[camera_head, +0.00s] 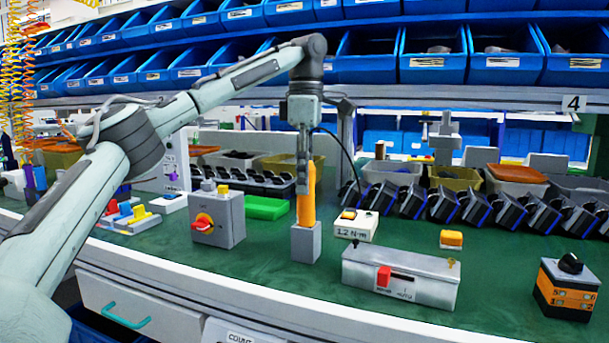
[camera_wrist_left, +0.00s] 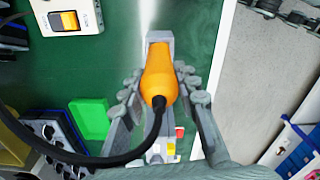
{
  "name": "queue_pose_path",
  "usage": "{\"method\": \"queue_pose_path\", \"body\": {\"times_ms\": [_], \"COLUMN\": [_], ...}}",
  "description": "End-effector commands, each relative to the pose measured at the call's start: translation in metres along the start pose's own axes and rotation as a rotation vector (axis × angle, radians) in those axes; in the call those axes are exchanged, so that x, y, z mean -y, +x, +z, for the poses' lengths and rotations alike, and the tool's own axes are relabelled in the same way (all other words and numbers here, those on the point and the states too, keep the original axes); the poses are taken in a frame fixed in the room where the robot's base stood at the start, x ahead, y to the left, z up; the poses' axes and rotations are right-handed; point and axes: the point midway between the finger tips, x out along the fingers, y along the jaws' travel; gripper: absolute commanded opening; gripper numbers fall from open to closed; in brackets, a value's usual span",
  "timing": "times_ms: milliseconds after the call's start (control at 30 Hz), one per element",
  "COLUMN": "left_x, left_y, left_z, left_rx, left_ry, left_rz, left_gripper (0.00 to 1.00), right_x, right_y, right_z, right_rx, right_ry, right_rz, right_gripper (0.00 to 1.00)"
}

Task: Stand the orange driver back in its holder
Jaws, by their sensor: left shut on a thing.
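The orange driver (camera_head: 307,203) stands upright, with a dark cable running from its upper end. Its lower end meets the top of the grey block holder (camera_head: 306,244) on the green bench; how deep it sits inside cannot be seen. My left gripper (camera_head: 303,178) points down from above and is shut on the driver's upper part. In the left wrist view the driver (camera_wrist_left: 158,75) lies between the two grey fingers, with the grey holder (camera_wrist_left: 159,37) just beyond it. My right gripper is in neither view.
A grey box with a red rotary switch (camera_head: 217,222) stands left of the holder. A white box marked 1.2 N·m (camera_head: 355,229) and a long grey box with a red switch (camera_head: 400,277) stand to the right. A green block (camera_head: 265,208) lies behind.

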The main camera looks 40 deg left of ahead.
Motion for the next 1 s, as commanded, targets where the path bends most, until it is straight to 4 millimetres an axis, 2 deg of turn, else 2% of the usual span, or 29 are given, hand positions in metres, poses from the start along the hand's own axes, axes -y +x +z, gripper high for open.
{"method": "queue_pose_path", "body": {"times_ms": [233,267,333,400,433,600,867,1000], "left_x": [-0.0001,-0.0001,-0.0001,-0.0001,-0.0001,-0.0001,-0.0001,0.0], "left_y": [0.0015,0.0019,0.0021,0.0022,0.0022,0.0024,0.0034,-0.004], "left_z": [-0.0003,-0.0003,-0.0004,-0.0003,-0.0004,-0.0003,-0.0003,0.0005], "left_rx": [0.001,0.001,0.001,0.001,0.001,0.0,-0.001,0.0], "left_ry": [-0.001,-0.001,-0.001,-0.001,-0.001,-0.001,-0.001,0.0], "left_rz": [0.002,0.002,0.002,0.001,0.001,0.001,-0.001,0.001], "left_gripper": [0.0,0.29,0.21,0.21,0.34,0.55,0.55,0.55], "right_x": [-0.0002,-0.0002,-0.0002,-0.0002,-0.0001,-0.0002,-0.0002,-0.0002], "right_y": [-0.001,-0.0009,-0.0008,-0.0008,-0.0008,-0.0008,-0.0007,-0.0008], "right_z": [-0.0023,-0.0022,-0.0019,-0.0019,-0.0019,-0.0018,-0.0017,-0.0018], "right_rx": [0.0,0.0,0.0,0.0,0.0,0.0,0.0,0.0], "right_ry": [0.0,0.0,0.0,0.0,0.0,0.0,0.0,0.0], "right_rz": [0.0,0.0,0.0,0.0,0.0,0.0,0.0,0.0], "right_gripper": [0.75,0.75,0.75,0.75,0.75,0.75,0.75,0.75]}}
